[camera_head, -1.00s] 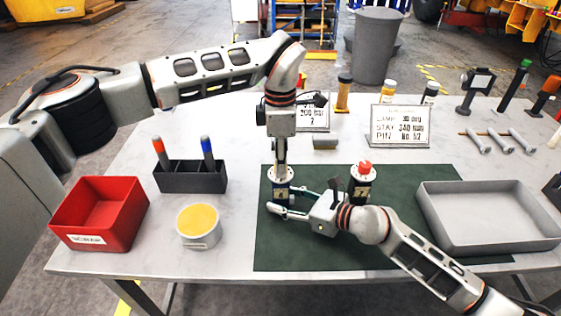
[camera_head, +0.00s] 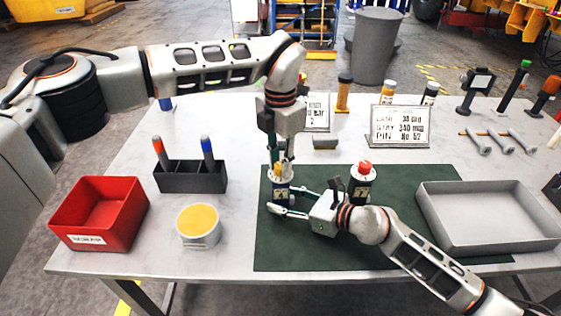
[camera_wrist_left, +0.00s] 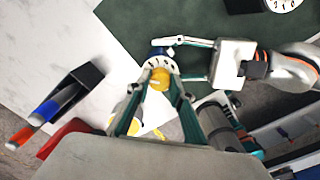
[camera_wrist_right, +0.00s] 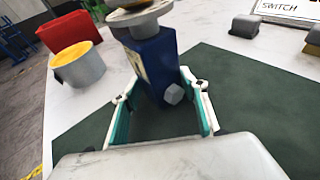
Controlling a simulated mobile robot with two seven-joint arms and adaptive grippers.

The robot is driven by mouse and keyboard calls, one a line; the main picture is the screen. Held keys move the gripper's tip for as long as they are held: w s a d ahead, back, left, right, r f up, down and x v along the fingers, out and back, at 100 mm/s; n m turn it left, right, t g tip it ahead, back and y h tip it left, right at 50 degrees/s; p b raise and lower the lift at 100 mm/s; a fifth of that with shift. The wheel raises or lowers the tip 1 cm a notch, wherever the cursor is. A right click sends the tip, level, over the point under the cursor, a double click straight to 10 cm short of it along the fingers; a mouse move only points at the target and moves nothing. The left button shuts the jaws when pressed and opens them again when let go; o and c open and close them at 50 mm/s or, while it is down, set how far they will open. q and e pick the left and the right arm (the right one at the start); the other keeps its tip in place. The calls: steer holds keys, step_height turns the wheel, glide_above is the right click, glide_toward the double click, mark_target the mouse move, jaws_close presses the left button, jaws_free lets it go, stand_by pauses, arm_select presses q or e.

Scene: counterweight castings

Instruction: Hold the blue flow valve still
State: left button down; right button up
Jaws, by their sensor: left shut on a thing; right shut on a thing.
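The blue flow valve (camera_head: 281,192) stands upright on the dark green mat (camera_head: 400,255). It has a blue body, a pale round dial on top and a yellow knob (camera_wrist_left: 160,79). My right gripper (camera_head: 279,203) is shut on the valve's body from the right side, low near the mat. The right wrist view shows the blue body (camera_wrist_right: 156,62) between its fingers. My left gripper (camera_head: 281,173) points down from above and is shut on the yellow knob. In the left wrist view its fingers reach either side of the knob, over the dial (camera_wrist_left: 160,65).
A second valve with a red knob (camera_head: 364,166) stands close behind my right gripper. A grey tray (camera_head: 437,226) is at right. A red bin (camera_head: 76,218), a yellow-topped tin (camera_head: 199,236) and a black marker holder (camera_head: 191,178) are at left. Sign cards stand behind.

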arm_select(q)
steer(key=shift+n, duration=1.9)
steer(key=shift+f, duration=0.1)
steer(key=c, duration=1.8)
jaws_free()
steer(key=shift+o, duration=0.2)
step_height(320, 180, up, 12)
arm_select(e)
steer(key=o, duration=1.7)
